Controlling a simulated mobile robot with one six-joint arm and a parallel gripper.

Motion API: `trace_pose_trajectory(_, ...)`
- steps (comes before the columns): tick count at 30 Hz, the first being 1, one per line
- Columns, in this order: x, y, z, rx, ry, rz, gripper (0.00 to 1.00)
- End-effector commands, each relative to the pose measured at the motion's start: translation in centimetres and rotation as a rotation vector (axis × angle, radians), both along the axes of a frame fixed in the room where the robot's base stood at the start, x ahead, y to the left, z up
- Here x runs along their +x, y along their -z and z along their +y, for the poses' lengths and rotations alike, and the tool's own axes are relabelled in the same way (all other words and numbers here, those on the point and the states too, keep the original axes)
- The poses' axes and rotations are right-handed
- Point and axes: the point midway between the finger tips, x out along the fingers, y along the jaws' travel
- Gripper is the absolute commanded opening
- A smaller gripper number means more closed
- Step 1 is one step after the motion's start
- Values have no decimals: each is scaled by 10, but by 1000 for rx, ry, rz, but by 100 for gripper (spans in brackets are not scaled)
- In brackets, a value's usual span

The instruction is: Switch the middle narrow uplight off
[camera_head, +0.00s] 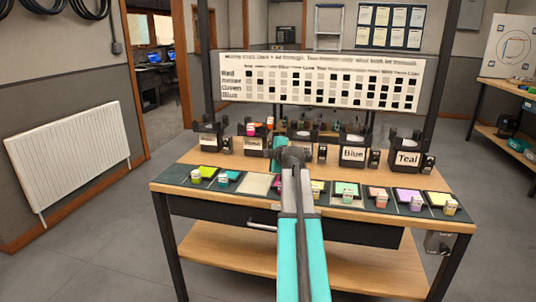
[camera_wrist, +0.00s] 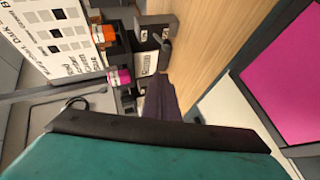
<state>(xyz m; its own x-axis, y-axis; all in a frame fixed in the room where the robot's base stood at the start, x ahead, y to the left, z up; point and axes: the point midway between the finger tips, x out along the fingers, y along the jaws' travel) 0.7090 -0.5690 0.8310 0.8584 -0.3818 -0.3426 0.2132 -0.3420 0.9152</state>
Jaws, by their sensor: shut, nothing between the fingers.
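Black uplights stand along the back of the bench in the head view, each with a label, including one reading Blue (camera_head: 353,153) and one reading Teal (camera_head: 404,158). Small dark boxes, such as the one beside Blue (camera_head: 374,158), stand between them. A middle uplight (camera_head: 305,147) is partly hidden behind my gripper (camera_head: 290,156). My gripper is shut and empty, over the middle of the bench in front of the uplight row. In the wrist view its dark fingers (camera_wrist: 161,100) point toward a labelled black fixture (camera_wrist: 148,62). I cannot tell which light is on, or whether the gripper touches anything.
A dark strip along the bench's front holds coloured swatches with small blocks, such as a green one (camera_head: 346,189). A printed chart board (camera_head: 320,82) stands behind. Orange-topped (camera_wrist: 103,34) and magenta-topped (camera_wrist: 119,77) items stand near the fixtures. Bare wood (camera_head: 240,165) lies between uplights and strip.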

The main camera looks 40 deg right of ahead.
Motion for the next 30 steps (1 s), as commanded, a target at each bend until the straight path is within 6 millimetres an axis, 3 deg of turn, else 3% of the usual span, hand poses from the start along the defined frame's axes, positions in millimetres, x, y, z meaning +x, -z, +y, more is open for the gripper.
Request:
trace_pose_trajectory(18, -61, -22, 28, 0, 0, -1, 0)
trace_pose_trajectory(30, -75, -27, 35, 1, -2, 0, 0)
